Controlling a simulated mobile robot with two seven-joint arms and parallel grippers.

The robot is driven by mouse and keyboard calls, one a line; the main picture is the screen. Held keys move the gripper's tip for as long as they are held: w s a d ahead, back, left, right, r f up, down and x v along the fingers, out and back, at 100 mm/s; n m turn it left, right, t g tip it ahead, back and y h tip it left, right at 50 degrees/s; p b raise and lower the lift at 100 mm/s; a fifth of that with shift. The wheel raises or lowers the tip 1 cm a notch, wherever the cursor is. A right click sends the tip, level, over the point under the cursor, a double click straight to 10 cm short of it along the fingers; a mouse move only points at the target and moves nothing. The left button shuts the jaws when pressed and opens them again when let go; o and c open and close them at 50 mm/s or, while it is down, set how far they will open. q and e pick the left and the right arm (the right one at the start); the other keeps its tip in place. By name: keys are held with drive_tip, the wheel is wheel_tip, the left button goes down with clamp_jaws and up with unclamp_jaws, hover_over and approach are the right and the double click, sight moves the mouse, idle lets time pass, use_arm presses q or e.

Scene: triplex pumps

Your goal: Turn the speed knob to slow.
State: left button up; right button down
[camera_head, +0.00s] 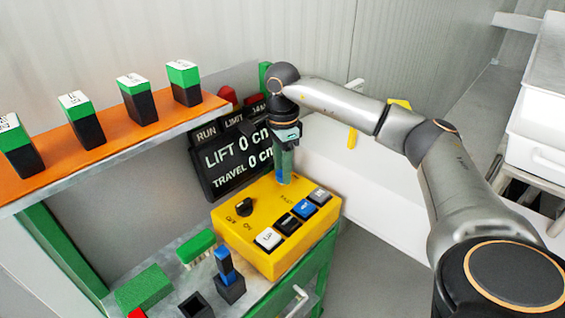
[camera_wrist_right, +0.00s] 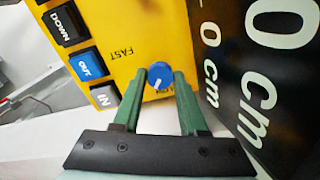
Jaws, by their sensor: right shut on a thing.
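The yellow control box (camera_head: 240,228) stands on the bench in the head view. My right gripper (camera_head: 284,178) points down at the box's far corner, beside the display. In the right wrist view the speed knob (camera_wrist_right: 160,75) is a round blue knob with a white pointer mark. The green fingers of my right gripper (camera_wrist_right: 162,76) are shut on it, one on each side. The pointer mark faces the bottom of that view, toward a partly hidden label. The word FAST (camera_wrist_right: 122,53) is printed to the knob's upper left. My left gripper is not in view.
A black switch knob (camera_head: 244,206) and several push buttons (camera_head: 303,208) share the box top. The black display (camera_head: 225,150) reads LIFT 0 cm and TRAVEL 0 cm. An orange shelf (camera_head: 105,134) carries several green-and-black blocks. A green brush (camera_head: 196,245) lies left of the box.

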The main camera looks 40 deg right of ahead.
drive_tip(key=n+p, duration=0.1)
drive_tip(key=n, duration=0.2)
drive_tip(key=shift+a+n, duration=0.1)
drive_tip(key=shift+n, duration=0.3)
drive_tip(key=shift+n+p, duration=0.35)
drive_tip(key=shift+n, duration=1.55)
drive_tip(key=shift+c, duration=2.2)
unclamp_jaws()
wheel_tip(320, 180, up, 12)
drive_tip(key=shift+r+p, duration=0.25)
drive_tip(key=shift+p, duration=0.05)
